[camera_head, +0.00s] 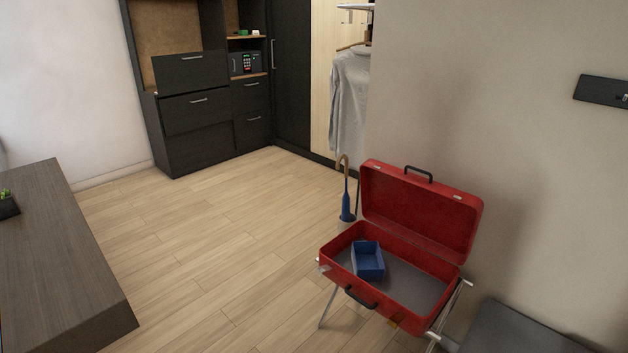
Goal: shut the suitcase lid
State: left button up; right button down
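A red suitcase (334,249) stands open on a metal folding rack (326,306) against the wall at the right. Its lid (420,210) is raised and leans back towards the wall, with a black handle on its upper edge. A blue open box (368,260) lies inside the suitcase on the grey lining, at the left part. Another black handle (360,297) is on the front of the suitcase base. Neither of my grippers shows in this view.
A dark wood table (60,270) fills the left side. A blue umbrella (346,205) with a curved handle stands behind the suitcase. A dark bench (520,330) is at the lower right. The wooden floor (210,240) between table and suitcase is clear.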

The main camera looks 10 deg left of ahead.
aim_at(442, 220)
jog(key=u, duration=0.05)
jog(key=k, duration=0.35)
jog(key=u, duration=0.55)
jog(key=i, duration=1.2)
jog(key=z, duration=1.45)
jog(key=i, duration=0.75)
jog(key=z, duration=0.9)
